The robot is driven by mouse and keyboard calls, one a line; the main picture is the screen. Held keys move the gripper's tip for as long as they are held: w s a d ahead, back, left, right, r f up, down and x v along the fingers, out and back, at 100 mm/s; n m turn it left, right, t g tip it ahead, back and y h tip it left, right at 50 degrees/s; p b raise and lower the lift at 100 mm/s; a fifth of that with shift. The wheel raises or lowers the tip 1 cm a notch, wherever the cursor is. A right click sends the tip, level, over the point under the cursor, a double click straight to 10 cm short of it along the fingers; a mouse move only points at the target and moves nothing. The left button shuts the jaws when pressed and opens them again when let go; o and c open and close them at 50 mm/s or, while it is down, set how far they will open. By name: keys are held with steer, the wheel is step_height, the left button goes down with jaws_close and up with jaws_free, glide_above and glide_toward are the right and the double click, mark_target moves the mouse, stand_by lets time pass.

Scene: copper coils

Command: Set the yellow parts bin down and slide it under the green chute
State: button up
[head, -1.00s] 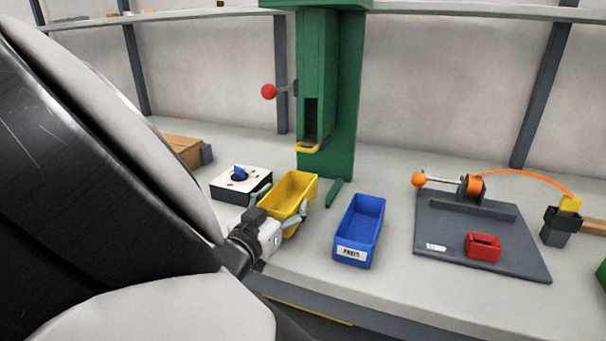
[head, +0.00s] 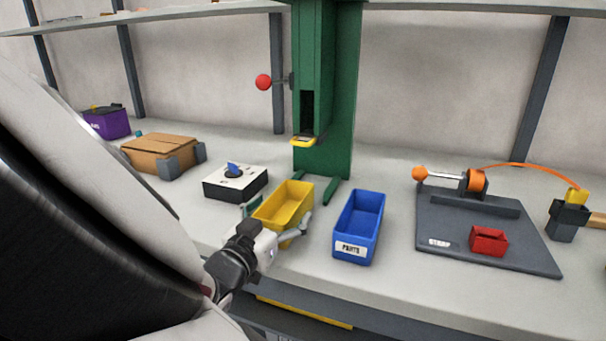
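The yellow parts bin (head: 288,206) is in front of the green machine, left of the blue bin. My gripper (head: 277,221) is at the bin's near end, with one finger on its left side and one on its right. The fingers look closed on the bin's sides, though the contact is partly hidden. The bin looks about level and low, at or just above the bench; I cannot tell if it touches. The green chute (head: 309,115) stands behind it, with a yellow-edged outlet (head: 304,141) above and beyond the bin's far end.
A blue bin (head: 359,226) stands close on the right. A white box with a blue knob (head: 236,182) stands left, with a cardboard box (head: 161,153) and purple bin (head: 107,122) beyond. The machine's green feet (head: 331,190) reach forward. A dark board (head: 487,245) lies right.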

steer(key=shift+r, duration=0.1)
steer(key=shift+s+a, duration=0.1)
steer(key=shift+s, duration=0.05)
steer(key=p+v, duration=0.6)
steer(key=v, duration=0.4)
steer(key=shift+s+a+r, duration=0.1)
steer(key=shift+s+r, duration=0.05)
steer(key=shift+s, duration=0.05)
steer(key=shift+s+a+p, duration=0.25)
steer(key=shift+s+p, duration=0.25)
steer(key=shift+s, duration=0.05)
